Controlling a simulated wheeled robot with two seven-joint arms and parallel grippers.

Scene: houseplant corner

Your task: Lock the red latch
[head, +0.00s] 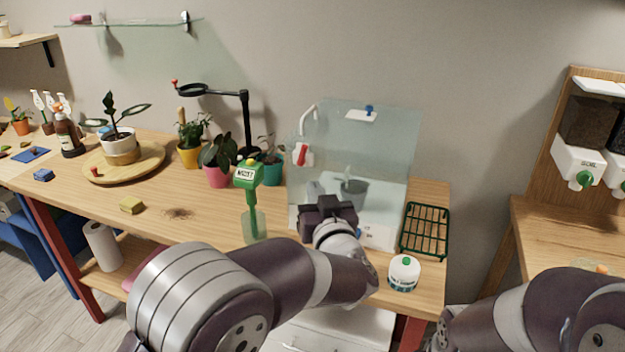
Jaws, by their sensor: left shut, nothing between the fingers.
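The red latch (301,154) sits on a white plate at the left edge of a clear-walled case (390,150) on the wooden bench. The latch's red lever looks roughly upright with a slight tilt; I cannot tell whether it is locked. My left gripper (326,203) is shut and empty in front of the case, below and a little right of the latch, apart from it in the picture. The left forearm hides part of the case's base. My right arm comes in at the lower right, but its fingers are not visible.
A green moisture meter (249,175) stands left of my gripper. A green wire rack (425,230) and a white round jar (403,273) are to the right. Potted plants stand behind left.

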